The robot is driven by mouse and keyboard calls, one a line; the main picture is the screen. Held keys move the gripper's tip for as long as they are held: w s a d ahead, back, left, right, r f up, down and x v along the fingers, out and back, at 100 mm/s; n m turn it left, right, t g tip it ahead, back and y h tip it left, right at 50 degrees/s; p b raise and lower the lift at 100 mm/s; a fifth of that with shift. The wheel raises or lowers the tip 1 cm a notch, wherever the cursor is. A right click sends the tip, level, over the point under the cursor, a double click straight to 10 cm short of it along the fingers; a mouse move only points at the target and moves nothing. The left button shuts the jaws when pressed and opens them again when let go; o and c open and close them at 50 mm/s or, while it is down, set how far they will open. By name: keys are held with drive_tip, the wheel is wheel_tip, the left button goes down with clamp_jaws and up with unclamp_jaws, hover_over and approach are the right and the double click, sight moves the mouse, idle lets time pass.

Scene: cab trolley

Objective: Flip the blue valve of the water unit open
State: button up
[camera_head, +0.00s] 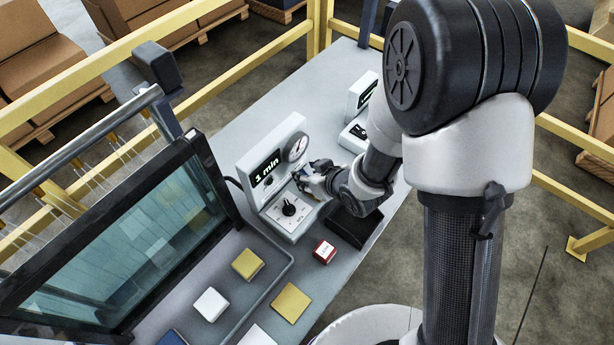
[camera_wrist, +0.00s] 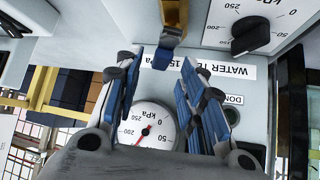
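The water unit (camera_head: 270,175) is a light grey box on the bench, with a "1 min" display, a round gauge and a black dial. In the wrist view its panel (camera_wrist: 230,72) carries a "WATER" label and a kPa gauge. A small valve (camera_wrist: 173,14) with a blue-grey lever and brass-coloured parts shows at the top middle of the wrist view. My gripper (camera_wrist: 163,60) is open, its blue-padded fingers apart, with the valve just beyond and between the tips. No contact is visible. In the head view my gripper (camera_head: 317,180) is close to the unit's right side and hides the valve.
A second grey unit (camera_head: 361,100) stands behind. A black tray (camera_head: 354,227), a red box (camera_head: 324,251) and yellow (camera_head: 247,263) and white (camera_head: 211,304) blocks lie nearer. A glass-fronted screen (camera_head: 125,245) stands left. Yellow rails (camera_head: 245,72) surround the bench.

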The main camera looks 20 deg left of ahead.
drive_tip(key=shift+w+a+f, duration=0.35)
drive_tip(key=shift+a+f, duration=0.05)
drive_tip(key=shift+f, duration=0.1)
drive_tip(key=shift+c, duration=0.4)
clamp_jaws()
